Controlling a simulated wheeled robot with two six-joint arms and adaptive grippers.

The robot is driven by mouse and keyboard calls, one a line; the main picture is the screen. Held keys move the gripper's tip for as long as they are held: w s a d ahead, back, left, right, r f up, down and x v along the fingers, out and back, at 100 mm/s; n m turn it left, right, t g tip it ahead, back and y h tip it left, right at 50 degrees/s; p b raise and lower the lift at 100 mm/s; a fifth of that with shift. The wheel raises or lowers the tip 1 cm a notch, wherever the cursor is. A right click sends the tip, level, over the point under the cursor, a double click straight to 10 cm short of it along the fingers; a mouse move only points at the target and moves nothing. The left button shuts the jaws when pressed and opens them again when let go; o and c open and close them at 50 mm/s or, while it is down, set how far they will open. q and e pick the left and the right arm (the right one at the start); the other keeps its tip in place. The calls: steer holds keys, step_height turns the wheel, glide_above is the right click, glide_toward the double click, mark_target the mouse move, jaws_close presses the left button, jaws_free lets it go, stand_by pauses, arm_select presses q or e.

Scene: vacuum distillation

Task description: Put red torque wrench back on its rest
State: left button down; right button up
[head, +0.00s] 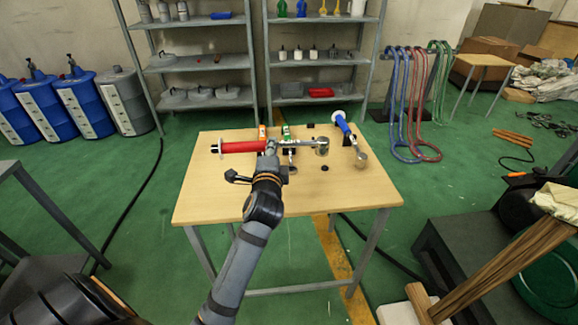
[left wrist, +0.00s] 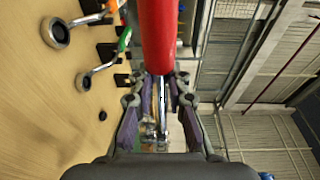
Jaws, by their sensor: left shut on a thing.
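The red torque wrench has a red handle (head: 243,147) and a metal shaft with a head (head: 322,143) at its right end. It lies crosswise in the head view. My left gripper (head: 271,148) is shut on its shaft, just right of the red handle. In the left wrist view the fingers (left wrist: 161,95) close around the shaft, with the red handle (left wrist: 157,38) beyond them. There the wrench stands apart from the tabletop. Small black rest blocks (head: 347,141) sit on the table; which one belongs to the red wrench cannot be told. My right gripper is not in view.
A blue-handled wrench (head: 343,124) lies at the table's right. A green-handled wrench (head: 286,131) and an orange handle (head: 262,132) are behind the red one. A small black disc (head: 325,168) lies on the wooden table (head: 340,192). The table's front right is clear.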

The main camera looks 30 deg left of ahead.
arm_select(q)
steer(key=w+f+b, duration=0.2)
steer(key=w+f, duration=0.3)
steer(key=shift+w+a+f, duration=0.1)
steer(key=shift+w+a, duration=0.05)
steer(key=shift+w, duration=0.05)
steer(key=shift+w+f, duration=0.2)
steer(key=shift+w, duration=0.05)
steer(key=f, duration=0.1)
steer(key=f+b, duration=0.1)
steer(key=f, duration=0.1)
steer(key=shift+w+f, duration=0.25)
steer(key=shift+f, duration=0.15)
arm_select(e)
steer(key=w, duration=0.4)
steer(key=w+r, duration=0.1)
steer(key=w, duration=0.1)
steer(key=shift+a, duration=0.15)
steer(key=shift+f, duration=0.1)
